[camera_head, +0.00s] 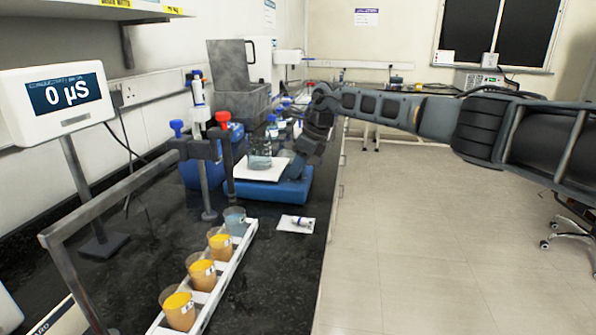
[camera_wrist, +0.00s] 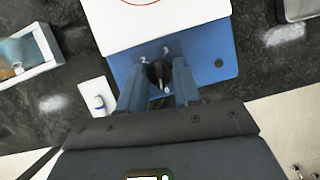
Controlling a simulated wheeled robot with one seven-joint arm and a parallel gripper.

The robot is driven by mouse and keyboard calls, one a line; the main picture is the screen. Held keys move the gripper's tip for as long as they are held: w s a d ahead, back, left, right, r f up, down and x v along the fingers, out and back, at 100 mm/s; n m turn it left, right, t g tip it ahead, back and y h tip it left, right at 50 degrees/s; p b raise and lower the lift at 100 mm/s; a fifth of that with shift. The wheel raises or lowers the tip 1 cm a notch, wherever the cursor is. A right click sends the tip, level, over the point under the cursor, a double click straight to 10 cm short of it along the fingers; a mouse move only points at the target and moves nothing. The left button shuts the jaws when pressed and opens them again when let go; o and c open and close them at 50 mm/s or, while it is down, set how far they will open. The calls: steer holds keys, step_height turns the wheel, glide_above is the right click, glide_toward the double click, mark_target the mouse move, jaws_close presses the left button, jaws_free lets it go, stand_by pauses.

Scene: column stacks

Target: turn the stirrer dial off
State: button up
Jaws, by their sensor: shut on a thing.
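The stirrer is a blue box (camera_head: 265,193) with a white top plate (camera_head: 246,172), standing on the dark bench. A clear beaker (camera_head: 260,162) stands on the plate. In the wrist view, the blue body (camera_wrist: 218,48) and the white plate (camera_wrist: 150,25) show at the top. The black dial (camera_wrist: 156,72) sits on the blue front face among small white digits; its exact setting is hard to read. My gripper (camera_wrist: 160,82) is shut on the dial, one finger on each side. In the head view, my gripper (camera_head: 297,165) is at the stirrer's right side, its fingers mostly hidden.
A white rack (camera_head: 238,255) with several orange-filled cups stands at the front of the bench. A white card with a small vial (camera_head: 297,223) lies near the bench edge. A meter (camera_head: 62,100) reading "0 µS" stands at left.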

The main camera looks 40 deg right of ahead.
steer(key=shift+w+n+y, duration=0.1)
steer(key=shift+n+y, duration=0.2)
steer(key=shift+n, duration=0.4)
steer(key=shift+b, duration=0.35)
steer(key=o, duration=0.7)
steer(key=shift+g, duration=0.3)
steer(key=shift+o, duration=0.2)
steer(key=v, duration=0.8)
steer(key=shift+b, duration=0.35)
